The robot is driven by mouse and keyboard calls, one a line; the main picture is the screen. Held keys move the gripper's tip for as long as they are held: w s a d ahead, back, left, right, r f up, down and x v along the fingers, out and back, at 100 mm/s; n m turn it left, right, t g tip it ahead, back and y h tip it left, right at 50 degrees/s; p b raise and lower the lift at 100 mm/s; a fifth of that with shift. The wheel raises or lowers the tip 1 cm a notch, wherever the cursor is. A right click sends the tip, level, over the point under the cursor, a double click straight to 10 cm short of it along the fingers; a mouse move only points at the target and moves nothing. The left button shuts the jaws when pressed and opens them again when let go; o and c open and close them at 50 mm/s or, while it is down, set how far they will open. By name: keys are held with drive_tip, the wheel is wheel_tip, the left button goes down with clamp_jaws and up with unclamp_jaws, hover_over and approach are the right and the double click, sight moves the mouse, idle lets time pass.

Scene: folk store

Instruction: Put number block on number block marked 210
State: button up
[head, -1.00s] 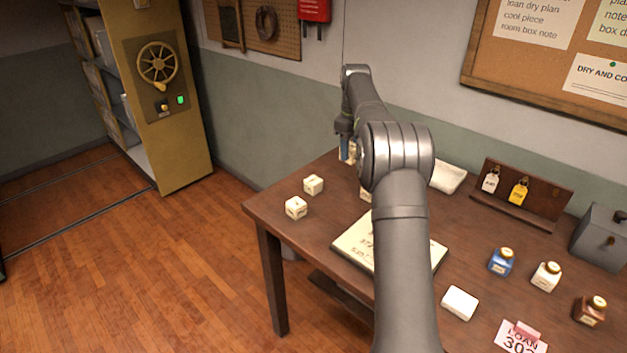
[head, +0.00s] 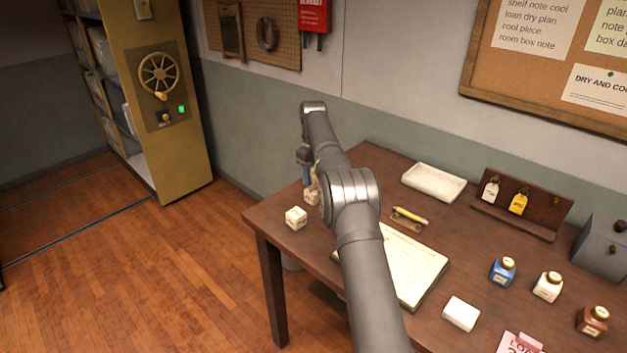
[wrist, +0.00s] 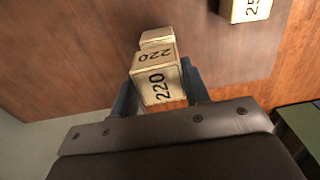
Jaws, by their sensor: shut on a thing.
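My gripper (wrist: 160,88) is shut on a cream cube-shaped number block marked 220 (wrist: 158,88), with one blue-grey finger on each side of it. In the head view my gripper (head: 306,174) is over the table's left part, partly hidden by my arm. Just beyond the held block in the wrist view is another cream block (wrist: 157,36), mostly hidden behind it. Its number cannot be read, and I cannot tell whether the two touch. A third block (head: 296,217) stands near the table's left edge. It also shows at the top right of the wrist view, its number cut off after "25".
The brown table (head: 365,152) holds an open book (head: 415,262), a white tray (head: 434,182), a pencil on a rest (head: 410,216), a white block-like item (head: 461,314) and several ink bottles to the right. A key rack (head: 525,203) stands at the back. The left table edge is close.

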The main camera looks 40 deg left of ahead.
drive_tip(key=shift+f, duration=1.05)
drive_tip(key=shift+f, duration=0.15)
drive_tip(key=o, duration=1)
drive_tip(key=shift+c, duration=0.2)
drive_tip(key=shift+r, duration=3.95)
drive_tip(key=shift+f, duration=0.1)
drive_tip(key=shift+f, duration=1.7)
